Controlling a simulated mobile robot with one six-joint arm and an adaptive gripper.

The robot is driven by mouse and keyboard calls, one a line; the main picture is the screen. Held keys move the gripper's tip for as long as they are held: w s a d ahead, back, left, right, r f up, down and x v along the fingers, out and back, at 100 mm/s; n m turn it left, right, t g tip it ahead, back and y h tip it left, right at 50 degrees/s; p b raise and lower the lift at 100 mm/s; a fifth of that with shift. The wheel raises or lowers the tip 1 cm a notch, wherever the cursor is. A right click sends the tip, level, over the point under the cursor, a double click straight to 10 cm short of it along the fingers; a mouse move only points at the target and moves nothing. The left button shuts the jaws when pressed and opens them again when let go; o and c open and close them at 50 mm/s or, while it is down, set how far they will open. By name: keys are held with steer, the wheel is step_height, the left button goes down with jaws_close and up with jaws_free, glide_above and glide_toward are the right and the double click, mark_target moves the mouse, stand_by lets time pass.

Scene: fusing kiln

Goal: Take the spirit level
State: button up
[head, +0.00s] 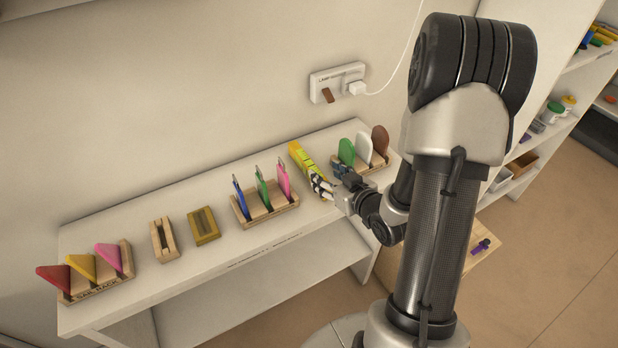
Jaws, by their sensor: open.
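The spirit level (299,156) is a yellow bar lying on the white bench, between the rack of pen-like tools and the rack of rounded pieces. My gripper (321,186) is at the near end of the yellow bar, with its fingers open. The fingers overlap that end in the picture. I cannot tell whether they touch it or straddle it. The near end of the level is partly hidden by the gripper.
A wooden rack (269,213) with blue, green and pink tools stands just left of the gripper. A rack (374,165) with green, white and brown rounded pieces stands close on the right. Wooden blocks and a rack (104,285) of coloured triangles are further left. A wall socket (338,80) is behind.

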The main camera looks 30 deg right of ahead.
mark_target(311, 165)
steer(key=b+x, duration=0.1)
steer(key=x, duration=0.5)
steer(key=shift+w+f, duration=0.2)
steer(key=shift+w, duration=0.05)
steer(key=b+x, duration=0.1)
steer(key=x, duration=0.3)
steer(key=shift+f+b, duration=0.35)
steer(key=shift+f, duration=0.1)
steer(key=shift+w+f, duration=0.15)
steer(key=shift+w, duration=0.3)
steer(key=shift+d, duration=0.1)
steer(key=shift+c, duration=0.4)
jaws_close()
